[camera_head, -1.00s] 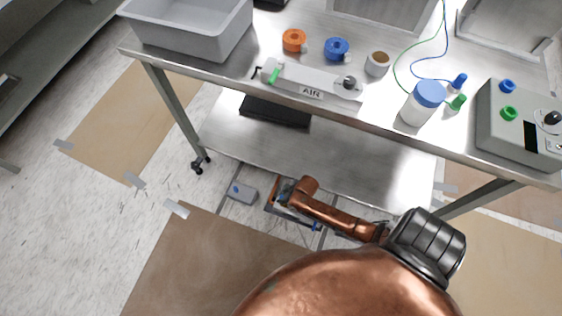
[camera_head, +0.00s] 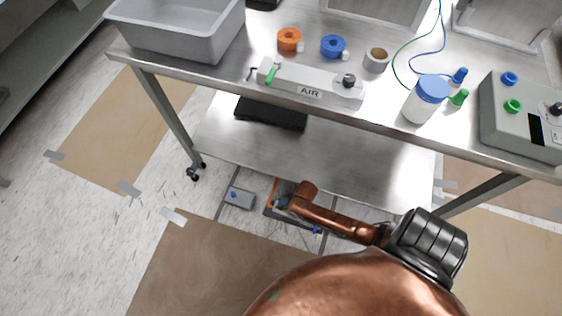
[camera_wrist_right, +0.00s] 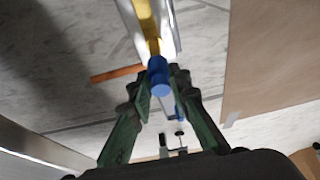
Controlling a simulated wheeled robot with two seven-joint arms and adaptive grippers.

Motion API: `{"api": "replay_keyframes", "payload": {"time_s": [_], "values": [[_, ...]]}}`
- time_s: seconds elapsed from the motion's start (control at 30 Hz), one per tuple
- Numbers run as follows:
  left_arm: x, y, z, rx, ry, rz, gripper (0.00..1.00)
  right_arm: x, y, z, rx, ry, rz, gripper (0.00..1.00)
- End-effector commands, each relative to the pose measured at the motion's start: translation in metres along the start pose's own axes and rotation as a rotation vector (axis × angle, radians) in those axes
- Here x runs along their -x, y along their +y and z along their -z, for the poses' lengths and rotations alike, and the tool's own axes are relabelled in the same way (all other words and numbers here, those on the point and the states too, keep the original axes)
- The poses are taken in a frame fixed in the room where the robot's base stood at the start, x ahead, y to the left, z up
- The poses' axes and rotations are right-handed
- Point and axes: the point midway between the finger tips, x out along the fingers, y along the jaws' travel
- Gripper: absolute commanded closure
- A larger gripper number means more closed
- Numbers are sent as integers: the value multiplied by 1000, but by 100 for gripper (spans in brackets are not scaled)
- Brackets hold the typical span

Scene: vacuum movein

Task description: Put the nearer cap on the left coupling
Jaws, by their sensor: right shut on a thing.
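In the right wrist view, the dark green fingers (camera_wrist_right: 162,88) are closed around a blue cylindrical piece, apparently a cap (camera_wrist_right: 158,78). It lines up with a yellow-and-metal bar (camera_wrist_right: 147,30); I cannot tell whether they touch. A blue part (camera_head: 316,230) also shows on the floor unit in the head view. I cannot make out the couplings clearly. My left gripper is out of view.
A steel bench (camera_head: 215,83) with a lower shelf (camera_head: 350,160) stands above the work spot. A small grey box with a blue knob (camera_head: 239,198) lies left of the gripper. Brown mats (camera_head: 190,265) cover some floor. A grey tub (camera_head: 180,45) and bottle (camera_head: 425,100) stand on the bench.

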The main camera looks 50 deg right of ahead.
Motion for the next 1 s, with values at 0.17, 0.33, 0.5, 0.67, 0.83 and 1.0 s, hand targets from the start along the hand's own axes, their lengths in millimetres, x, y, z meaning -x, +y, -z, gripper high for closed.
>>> {"api": "replay_keyframes", "payload": {"time_s": [0.17, 0.33, 0.5, 0.67, 0.83, 1.0], "values": [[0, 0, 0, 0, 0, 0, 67, 0, 0, 0, 0, 0, 0, 92], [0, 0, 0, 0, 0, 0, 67, 0, 0, 0, 0, 0, 0, 92], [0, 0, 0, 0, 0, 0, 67, 0, 0, 0, 0, 0, 0, 92], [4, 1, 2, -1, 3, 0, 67, 2, 0, -1, 0, 0, 0, 92], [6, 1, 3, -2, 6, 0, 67, 2, 0, -3, 1, 0, 0, 92], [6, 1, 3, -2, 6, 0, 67, 1, 0, -4, 0, 0, 0, 92]]}}
